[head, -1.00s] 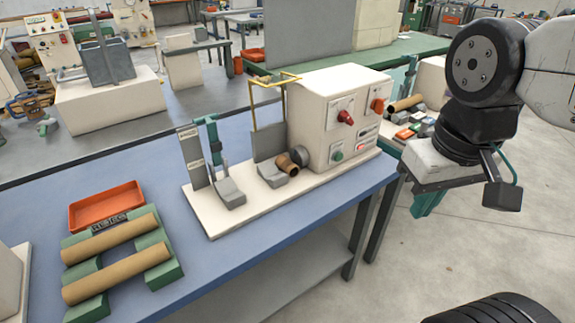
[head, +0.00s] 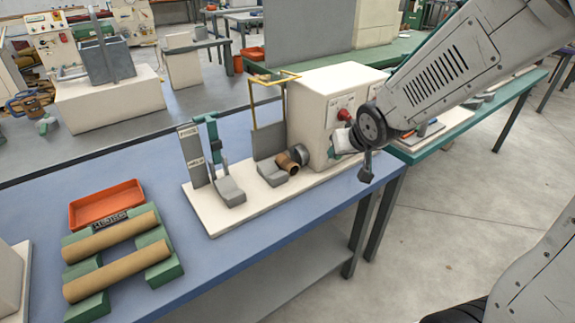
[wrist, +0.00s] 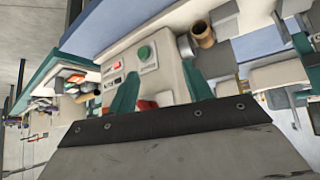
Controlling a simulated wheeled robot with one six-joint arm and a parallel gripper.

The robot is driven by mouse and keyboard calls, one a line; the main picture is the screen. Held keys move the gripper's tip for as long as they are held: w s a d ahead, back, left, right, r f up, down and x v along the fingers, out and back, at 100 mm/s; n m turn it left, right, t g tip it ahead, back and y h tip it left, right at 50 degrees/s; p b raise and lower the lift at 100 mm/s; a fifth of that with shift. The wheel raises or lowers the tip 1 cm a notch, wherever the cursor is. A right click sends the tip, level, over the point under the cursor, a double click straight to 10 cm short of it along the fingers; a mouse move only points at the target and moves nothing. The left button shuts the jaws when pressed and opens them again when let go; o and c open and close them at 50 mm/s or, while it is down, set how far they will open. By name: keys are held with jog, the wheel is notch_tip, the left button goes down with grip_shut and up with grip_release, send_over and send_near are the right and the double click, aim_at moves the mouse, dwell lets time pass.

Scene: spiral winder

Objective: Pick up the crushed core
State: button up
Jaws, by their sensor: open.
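A short brown cardboard core (head: 287,163) sits at the grey spindle on the front of the cream winder. It also shows in the wrist view (wrist: 203,34), beyond the right fingertip. Its crushing is too small to make out. My gripper (wrist: 161,70) is open and empty, its two teal fingers apart, with the winder's control panel behind them. In the head view my gripper (head: 345,141) is in front of the panel, right of the short core and apart from it; its fingertips are hard to make out there.
The cream winder (head: 345,88) stands on a pale base plate on the blue table (head: 140,165). A yellow wire frame (head: 252,98) and grey blocks stand left of the core. Two long brown tubes (head: 115,272) lie on green cradles near an orange tray (head: 106,204).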

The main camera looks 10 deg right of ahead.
aim_at(295, 166)
jog(key=w+a+f+t+y, duration=0.1)
jog(key=w+a+f, duration=0.1)
jog(key=w+f, duration=0.1)
jog(key=w+a+f+t+y, duration=0.2)
jog(key=w+f, duration=0.1)
jog(key=f, duration=0.1)
jog(key=w+a+f+t+y, duration=0.1)
jog(key=w+a+f+y, duration=0.1)
jog(key=w+f, duration=0.1)
jog(key=shift+a+f+n, duration=0.3)
jog(key=shift+a+f, duration=0.1)
jog(key=shift+f, duration=0.45)
jog(key=shift+w+a+f+t+y, duration=0.15)
jog(key=shift+f+t+y, duration=0.15)
jog(key=shift+t, duration=0.1)
jog(key=x, duration=0.7)
jog(key=shift+w+a, duration=0.25)
jog(key=c, duration=0.7)
